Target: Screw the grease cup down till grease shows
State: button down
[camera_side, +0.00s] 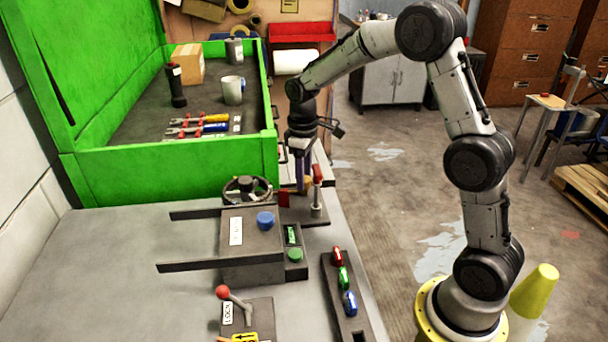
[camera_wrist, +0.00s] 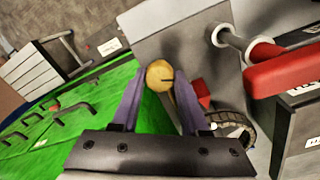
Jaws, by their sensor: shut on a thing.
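The grease cup (camera_wrist: 159,74) shows in the wrist view as a round brass-yellow cap with a short dark mark on its top. My gripper (camera_wrist: 160,90) has its two purple fingers shut on the cap, one at each side. In the side view my gripper (camera_side: 303,186) points down at the far right end of the bench, beside a red-handled lever. There the cup is mostly hidden by the fingers. I cannot make out any grease around the cup.
The red-handled lever (camera_side: 317,178) stands close to the right of my gripper; its red handle (camera_wrist: 285,70) also shows in the wrist view. A handwheel (camera_side: 247,188) and a small red piece (camera_side: 284,199) are to the left. The green box wall (camera_side: 180,172) rises behind.

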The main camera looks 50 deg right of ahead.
jog(key=shift+r+m, duration=0.1)
jog(key=shift+m, duration=2.8)
jog(key=shift+c, duration=2.1)
grip_release()
notch_tip(320, 180, up, 14)
jog(key=shift+a, duration=0.25)
jog(key=shift+w, duration=0.1)
